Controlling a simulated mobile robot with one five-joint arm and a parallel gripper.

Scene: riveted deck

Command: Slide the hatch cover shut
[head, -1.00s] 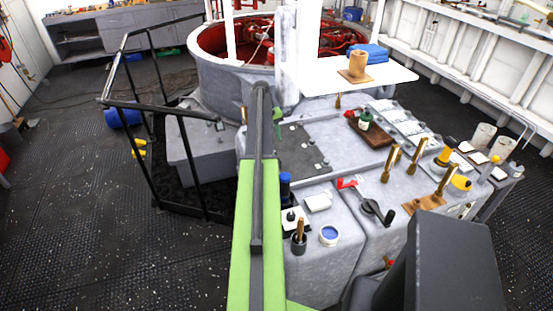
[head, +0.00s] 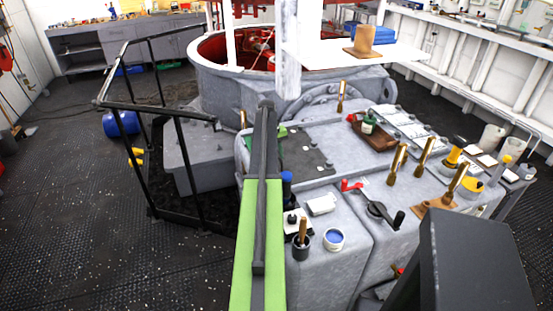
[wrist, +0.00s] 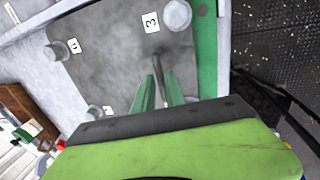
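A dark grey plate (head: 312,160) lies on top of the light grey console; I take it for the hatch cover, but cannot be sure. In the wrist view the plate (wrist: 105,55) carries bolts, small number labels and a green strip (wrist: 208,50) along its right edge. My gripper (wrist: 160,80) is over this plate, its two green fingers apart. A thin dark rod (wrist: 161,66) shows between the fingertips; I cannot tell whether they touch it. In the head view my own arm hides the fingers.
A black crank handle (head: 378,210), brass levers (head: 397,165) and a brown tray (head: 373,135) stand right of the plate. A cup with blue contents (head: 333,239) is nearer. A white shelf (head: 350,53) overhangs the console's back.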

